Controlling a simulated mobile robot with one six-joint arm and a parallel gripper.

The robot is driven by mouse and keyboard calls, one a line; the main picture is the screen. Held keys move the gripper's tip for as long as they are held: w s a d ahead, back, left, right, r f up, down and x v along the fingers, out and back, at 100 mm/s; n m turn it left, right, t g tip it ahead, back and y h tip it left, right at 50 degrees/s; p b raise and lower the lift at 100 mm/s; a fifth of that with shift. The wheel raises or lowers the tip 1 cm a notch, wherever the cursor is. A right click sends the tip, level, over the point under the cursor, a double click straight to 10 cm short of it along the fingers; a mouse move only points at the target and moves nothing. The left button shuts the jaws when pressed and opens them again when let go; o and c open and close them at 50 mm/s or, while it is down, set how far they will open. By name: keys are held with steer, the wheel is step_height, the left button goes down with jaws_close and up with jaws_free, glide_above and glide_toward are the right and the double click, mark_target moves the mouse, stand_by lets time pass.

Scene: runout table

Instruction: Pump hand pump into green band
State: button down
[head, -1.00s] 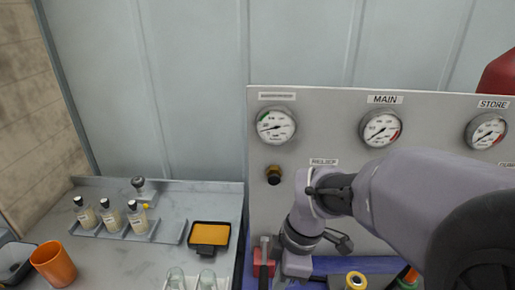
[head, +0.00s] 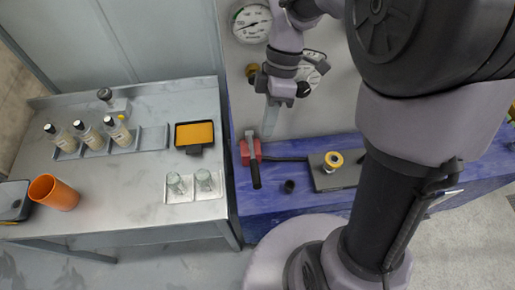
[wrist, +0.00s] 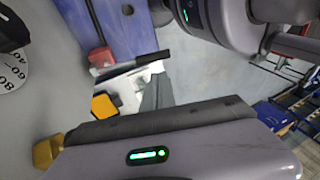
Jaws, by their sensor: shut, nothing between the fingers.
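The hand pump (head: 250,150) has a red body, a grey lever and a black handle. It stands on the blue bench, left of centre in the head view, and its red body also shows in the wrist view (wrist: 100,57). My gripper (head: 268,131) is shut and empty, pointing down beside the pump, to the right of the lever top. I cannot tell whether they touch. The white round gauge (head: 252,22) is on the grey panel above. Its needle seems to point left and low; the reading against its green band is too small to tell.
A brass knob (head: 251,70) and a second gauge (head: 313,68) sit on the panel behind my wrist. The left table holds bottles, an orange cup (head: 54,192), glasses and an orange tray (head: 194,134).

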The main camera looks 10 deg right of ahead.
mark_target(256, 174)
steer(key=b+x, duration=0.5)
steer(key=x, duration=0.9)
steer(key=shift+w+f, duration=0.1)
steer(key=shift+w, duration=0.05)
